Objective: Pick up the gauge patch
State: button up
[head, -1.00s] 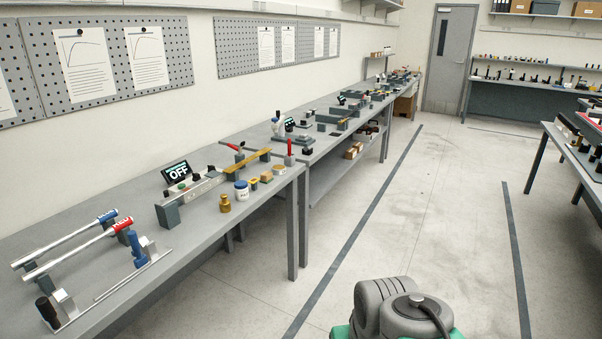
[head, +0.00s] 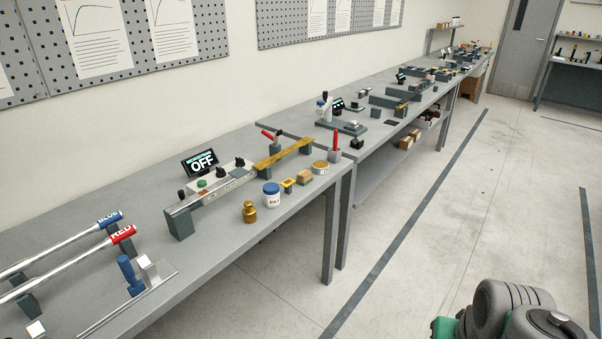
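A small yellow piece with a dark middle (head: 288,186) lies on the near bench, between a white jar with a blue lid (head: 272,195) and a tan block (head: 304,177). It looks most like the gauge patch, but it is too small to be sure. Nothing touches it from above. My gripper is not in view; only grey and green parts of my own arm show at the bottom right.
The near bench (head: 235,240) also holds a brass weight (head: 249,212), a round tin (head: 320,167), an OFF display (head: 201,162), a long brass-coloured bar (head: 284,152), and blue and red-handled rods at the left. The floor right of the bench is clear.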

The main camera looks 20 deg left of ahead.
aim_at(288, 182)
jog(key=u, duration=0.25)
jog(key=i, duration=0.8)
jog(key=u, duration=1.25)
jog(key=i, duration=0.6)
jog(key=u, duration=0.75)
